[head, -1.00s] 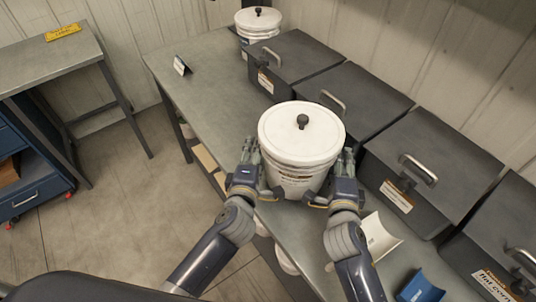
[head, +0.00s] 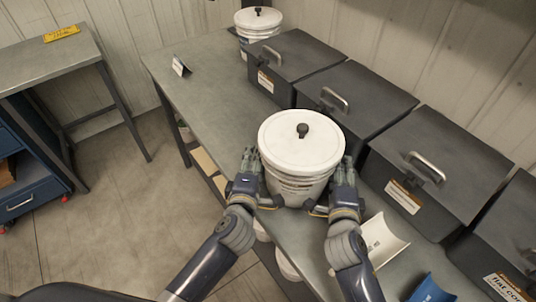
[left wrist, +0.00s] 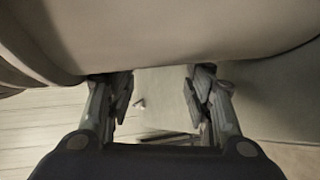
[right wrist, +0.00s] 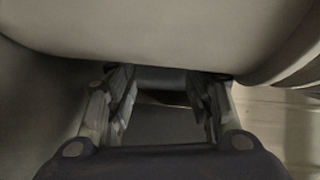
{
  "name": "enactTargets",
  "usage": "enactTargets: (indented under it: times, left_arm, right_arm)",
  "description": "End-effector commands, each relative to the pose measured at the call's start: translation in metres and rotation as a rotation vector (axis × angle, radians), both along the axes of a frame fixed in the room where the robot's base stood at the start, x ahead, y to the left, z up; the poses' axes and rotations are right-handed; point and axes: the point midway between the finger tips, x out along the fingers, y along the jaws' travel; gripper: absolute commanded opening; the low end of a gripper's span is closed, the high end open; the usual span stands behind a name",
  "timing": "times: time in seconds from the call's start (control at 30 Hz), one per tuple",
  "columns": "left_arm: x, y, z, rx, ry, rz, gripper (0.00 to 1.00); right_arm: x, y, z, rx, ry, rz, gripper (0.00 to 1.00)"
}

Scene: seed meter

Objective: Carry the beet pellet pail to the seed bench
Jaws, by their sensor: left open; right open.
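A white lidded pail (head: 300,147) with a black knob stands upright over the long grey bench (head: 205,95), between my two grippers. Its label is partly hidden and cannot be read. My left gripper (head: 252,160) is open against or very near the pail's left side, and my right gripper (head: 348,168) likewise on its right side. The pail's pale wall fills the top of the left wrist view (left wrist: 170,35) and the right wrist view (right wrist: 160,35), with nothing between either gripper's fingers. I cannot tell whether the pail touches the bench.
A similar pail (head: 258,18) stands at the bench's far end. Dark lidded bins (head: 355,95) line the wall side. A small sign (head: 181,66), white scoop (head: 384,240) and blue scoop (head: 432,290) lie on the bench. Another table (head: 45,65) with a yellow sign (head: 61,34) stands left across open floor.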

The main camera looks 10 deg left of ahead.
Motion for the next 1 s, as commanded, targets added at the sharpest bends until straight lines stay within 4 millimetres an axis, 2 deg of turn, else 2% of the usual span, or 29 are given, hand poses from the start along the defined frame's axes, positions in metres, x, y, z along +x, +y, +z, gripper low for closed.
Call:
enactTargets:
  times: [0.03, 0.33, 0.4, 0.43, 0.7, 0.8, 1.0]
  left_arm:
    - [-0.002, -0.011, 0.004, -0.01, -0.01, -0.028, 0.5]
    - [-0.001, 0.003, 0.006, -0.008, -0.012, -0.026, 0.5]
    - [-0.001, 0.006, 0.005, -0.007, -0.012, -0.024, 0.65]
    - [-0.001, 0.007, 0.005, -0.007, -0.012, -0.023, 0.69]
    - [-0.001, 0.011, 0.004, -0.004, -0.01, -0.02, 0.69]
    - [-0.001, 0.011, 0.004, -0.004, -0.009, -0.019, 0.69]
    - [-0.001, 0.011, 0.003, -0.003, -0.009, -0.018, 0.69]
  right_arm:
    - [-0.001, 0.011, 0.005, 0.01, -0.011, 0.026, 0.5]
    - [-0.001, -0.003, 0.006, 0.006, -0.012, 0.025, 0.5]
    - [-0.001, -0.007, 0.006, 0.005, -0.011, 0.023, 0.5]
    - [-0.001, -0.008, 0.005, 0.005, -0.01, 0.023, 0.5]
    - [-0.001, -0.011, 0.004, 0.004, -0.007, 0.018, 0.5]
    - [-0.001, -0.011, 0.004, 0.003, -0.007, 0.017, 0.69]
    - [-0.001, -0.012, 0.003, 0.002, -0.006, 0.015, 0.69]
